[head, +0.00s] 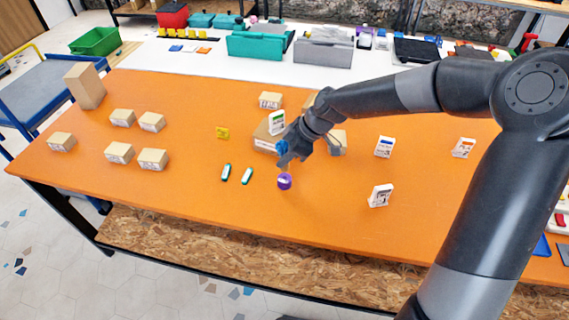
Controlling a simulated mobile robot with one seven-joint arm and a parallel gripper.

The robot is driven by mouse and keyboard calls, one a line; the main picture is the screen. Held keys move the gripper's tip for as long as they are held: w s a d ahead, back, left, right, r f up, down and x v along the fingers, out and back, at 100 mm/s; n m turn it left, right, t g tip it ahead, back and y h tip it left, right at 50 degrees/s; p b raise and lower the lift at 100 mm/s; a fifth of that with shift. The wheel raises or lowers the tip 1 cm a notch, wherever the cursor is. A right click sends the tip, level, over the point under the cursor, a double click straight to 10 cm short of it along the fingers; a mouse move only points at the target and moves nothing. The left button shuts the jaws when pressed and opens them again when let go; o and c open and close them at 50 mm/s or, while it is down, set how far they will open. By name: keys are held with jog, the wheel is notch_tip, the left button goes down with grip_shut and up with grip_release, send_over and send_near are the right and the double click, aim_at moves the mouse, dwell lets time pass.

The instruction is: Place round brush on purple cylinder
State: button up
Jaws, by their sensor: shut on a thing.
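The purple cylinder (285,183) stands upright on the orange table, with a pale patch on its side. My gripper (284,160) is above and just behind it in the picture, fingers pointing down. It is shut on a small blue round thing (281,146), which I take to be the round brush. The brush is mostly hidden by the fingers and too small to make out in detail. It appears apart from the cylinder, though the exact height gap is hard to tell.
A cardboard box (264,138) with a white-green pack (277,122) on it stands close behind my gripper. A white pack (380,195) stands to the right. The table front is clear.

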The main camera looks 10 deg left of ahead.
jog(key=shift+f, duration=1.9)
jog(key=o, duration=1)
jog(key=shift+f, duration=0.1)
jog(key=v, duration=1.2)
jog(key=shift+d, duration=0.1)
jog(key=shift+s, duration=0.1)
